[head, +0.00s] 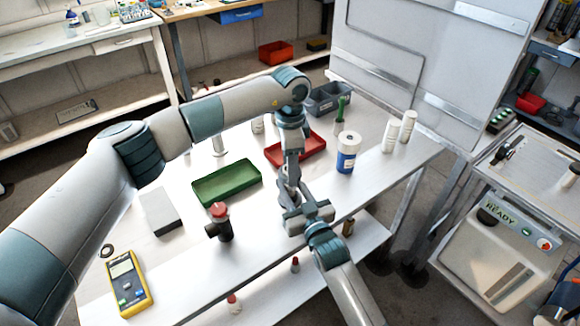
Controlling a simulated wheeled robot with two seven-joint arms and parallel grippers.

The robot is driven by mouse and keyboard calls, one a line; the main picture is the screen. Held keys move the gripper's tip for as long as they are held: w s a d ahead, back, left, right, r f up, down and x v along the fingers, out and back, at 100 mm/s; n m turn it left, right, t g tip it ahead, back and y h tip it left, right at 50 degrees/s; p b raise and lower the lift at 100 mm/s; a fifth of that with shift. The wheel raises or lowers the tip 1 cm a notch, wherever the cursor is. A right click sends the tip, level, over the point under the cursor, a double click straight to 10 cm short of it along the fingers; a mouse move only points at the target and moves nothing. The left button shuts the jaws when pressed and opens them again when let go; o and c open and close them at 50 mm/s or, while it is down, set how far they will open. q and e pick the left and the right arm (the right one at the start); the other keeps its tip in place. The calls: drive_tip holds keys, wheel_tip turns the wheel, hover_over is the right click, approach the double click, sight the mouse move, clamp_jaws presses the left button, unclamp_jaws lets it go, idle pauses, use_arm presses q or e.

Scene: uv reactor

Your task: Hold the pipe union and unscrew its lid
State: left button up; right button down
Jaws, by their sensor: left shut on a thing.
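My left gripper (288,190) points down above the front part of the white table, at the middle of the picture. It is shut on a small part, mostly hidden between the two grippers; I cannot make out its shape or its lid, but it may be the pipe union. My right gripper (291,212) comes up from the bottom and meets the left one closely. Its fingers are too small and covered to tell open from shut. A black fitting with a red cap (221,222) stands upright on the table, left of both grippers and apart from them.
On the white table (185,275) are a green tray (227,197), a red tray (318,147), a grey box (159,212), a yellow meter (128,283), a blue-labelled roll (346,158) and white bottles (391,135). A machine (500,240) stands at right.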

use_arm(q)
drive_tip(key=shift+n, duration=0.7)
drive_tip(key=o, duration=1.1)
drive_tip(key=shift+o, duration=0.2)
drive_tip(key=shift+r, duration=2.3)
drive_tip(key=shift+m, duration=0.3)
drive_tip(key=shift+c, duration=0.3)
